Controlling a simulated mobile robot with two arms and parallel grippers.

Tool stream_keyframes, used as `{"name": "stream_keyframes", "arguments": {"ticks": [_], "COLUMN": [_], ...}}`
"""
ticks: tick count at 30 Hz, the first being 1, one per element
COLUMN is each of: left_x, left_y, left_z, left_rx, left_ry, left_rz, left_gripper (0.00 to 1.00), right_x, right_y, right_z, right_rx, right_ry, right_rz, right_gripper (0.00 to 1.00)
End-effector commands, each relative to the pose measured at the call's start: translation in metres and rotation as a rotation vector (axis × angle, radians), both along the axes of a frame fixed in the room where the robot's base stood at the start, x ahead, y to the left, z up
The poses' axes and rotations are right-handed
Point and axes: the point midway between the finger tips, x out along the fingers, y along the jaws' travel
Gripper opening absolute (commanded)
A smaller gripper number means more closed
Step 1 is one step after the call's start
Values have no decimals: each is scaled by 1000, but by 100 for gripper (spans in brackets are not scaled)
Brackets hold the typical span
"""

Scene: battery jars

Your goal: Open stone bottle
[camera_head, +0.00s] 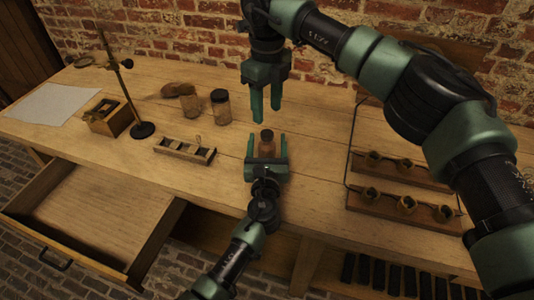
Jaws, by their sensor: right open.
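A small jar with a dark lid and brownish contents (266,144) stands upright between the fingers of my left gripper (267,147). Gaps show between the jar and both fingers, so the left gripper looks open around it. The jar's lower part is hidden by the gripper. My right gripper (266,108) points down above and behind the jar, open and empty, apart from the lid. I cannot tell which jar holds stones.
A small wooden compartment tray (185,151), a wooden box (108,118), a stand with a round base (143,130) and a paper sheet (45,104) lie left on the workbench (320,150). A tiered rack (380,210) stands right. A drawer (90,215) is open at front left.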

Motion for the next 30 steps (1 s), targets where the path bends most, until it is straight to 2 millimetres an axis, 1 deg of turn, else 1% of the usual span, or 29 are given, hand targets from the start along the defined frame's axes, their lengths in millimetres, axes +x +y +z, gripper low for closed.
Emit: {"name": "stream_keyframes", "arguments": {"ticks": [1,2,3,5,6,8,11,12,16,19,23,30], "left_x": [0,0,0,0,0,0,0,0,0,0,0,0], "left_y": [0,0,0,0,0,0,0,0,0,0,0,0], "left_z": [0,0,0,0,0,0,0,0,0,0,0,0], "left_rx": [0,0,0,0,0,0,0,0,0,0,0,0], "left_ry": [0,0,0,0,0,0,0,0,0,0,0,0], "left_rz": [0,0,0,0,0,0,0,0,0,0,0,0], "left_gripper": [63,55,44,27,16,0,0,0,0,0,0,0], "right_x": [0,0,0,0,0,0,0,0,-1,-3,-9,-24], "right_y": [0,0,0,0,0,0,0,0,0,1,1,3], "right_z": [0,0,0,0,0,0,0,0,1,3,8,20], "right_rx": [0,0,0,0,0,0,0,0,-4,-16,-51,-173], "right_ry": [0,0,0,0,0,0,0,0,-7,-27,-69,-145], "right_rz": [0,0,0,0,0,0,0,0,49,183,491,1189], "right_gripper": [47,47,47,47,47,47,47,56,56,56,56,56]}}
